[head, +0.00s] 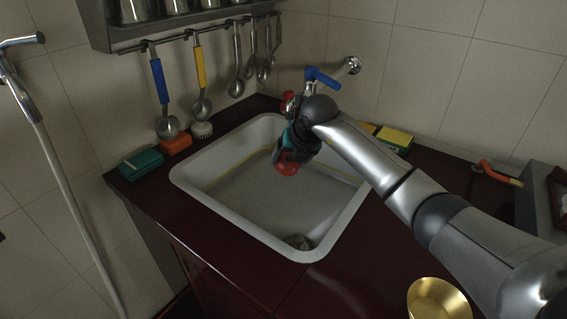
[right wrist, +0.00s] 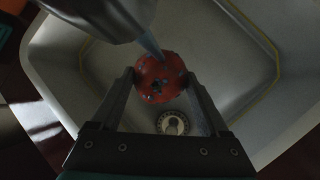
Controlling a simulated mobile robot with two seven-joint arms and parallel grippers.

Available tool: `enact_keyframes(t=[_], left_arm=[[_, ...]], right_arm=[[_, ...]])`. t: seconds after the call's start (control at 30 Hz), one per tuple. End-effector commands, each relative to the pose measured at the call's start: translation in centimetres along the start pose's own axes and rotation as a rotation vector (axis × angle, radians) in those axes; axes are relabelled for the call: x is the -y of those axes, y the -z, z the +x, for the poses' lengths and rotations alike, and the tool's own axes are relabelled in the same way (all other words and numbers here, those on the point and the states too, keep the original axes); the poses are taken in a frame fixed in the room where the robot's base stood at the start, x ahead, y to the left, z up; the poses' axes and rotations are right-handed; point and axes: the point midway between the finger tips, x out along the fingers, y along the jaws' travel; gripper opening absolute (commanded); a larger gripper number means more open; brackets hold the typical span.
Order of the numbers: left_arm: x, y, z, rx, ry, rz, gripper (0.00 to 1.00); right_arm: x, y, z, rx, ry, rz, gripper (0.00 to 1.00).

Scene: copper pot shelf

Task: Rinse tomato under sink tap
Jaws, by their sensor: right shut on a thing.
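In the head view my right arm reaches over the white sink (head: 250,212). My right gripper (head: 290,163) is shut on the red tomato (head: 286,167) above the basin's far part. The right wrist view shows the tomato (right wrist: 161,79) between the two fingers, with small bluish specks on it. The tap (right wrist: 105,14) is just above the tomato there, and a bluish stream of water (right wrist: 151,45) reaches down to it. In the head view the tap with its blue lever (head: 322,77) stands on the back wall, its spout partly hidden by my wrist. My left gripper is not in view.
A green sponge (head: 141,162), an orange sponge (head: 176,143) and a brush (head: 202,130) lie left of the sink. A yellow-green sponge (head: 394,138) is behind my arm. Ladles hang at upper left. A gold bowl (head: 438,300) sits at front right.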

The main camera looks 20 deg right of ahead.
Motion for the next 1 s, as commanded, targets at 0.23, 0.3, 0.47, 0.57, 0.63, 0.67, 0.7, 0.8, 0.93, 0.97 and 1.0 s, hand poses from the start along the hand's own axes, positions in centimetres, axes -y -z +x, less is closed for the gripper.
enact_keyframes(t=[0.23,0.3,0.47,0.57,0.63,0.67,0.7,0.8,0.93,0.97,1.0], left_arm=[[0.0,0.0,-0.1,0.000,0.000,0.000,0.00],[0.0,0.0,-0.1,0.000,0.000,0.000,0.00],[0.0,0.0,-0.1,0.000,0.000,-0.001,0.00],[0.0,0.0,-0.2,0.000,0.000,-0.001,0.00],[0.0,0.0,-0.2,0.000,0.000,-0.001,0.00],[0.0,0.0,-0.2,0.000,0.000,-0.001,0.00],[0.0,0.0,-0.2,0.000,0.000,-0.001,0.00],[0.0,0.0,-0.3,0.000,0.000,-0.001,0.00],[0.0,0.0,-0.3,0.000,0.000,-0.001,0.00],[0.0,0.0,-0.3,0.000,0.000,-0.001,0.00],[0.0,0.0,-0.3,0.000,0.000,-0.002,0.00]], right_arm=[[-0.9,0.0,0.1,0.001,-0.002,0.001,0.17],[-1.0,0.1,0.1,0.001,-0.001,0.000,0.17],[-1.0,0.1,0.1,0.001,-0.001,0.000,0.17],[-0.8,0.0,0.1,0.001,0.000,0.000,0.17],[-0.6,0.0,0.1,0.002,0.001,0.001,0.17],[-0.5,0.0,0.1,0.002,0.001,0.001,0.17],[-0.3,0.0,0.0,0.002,0.001,0.001,0.17],[0.0,-0.1,-0.1,0.001,0.000,0.001,0.17],[0.2,-0.1,-0.1,0.001,-0.001,0.001,0.17],[0.2,-0.1,-0.1,0.001,-0.001,0.000,0.17],[0.2,-0.1,-0.1,0.001,-0.001,0.000,0.17]])
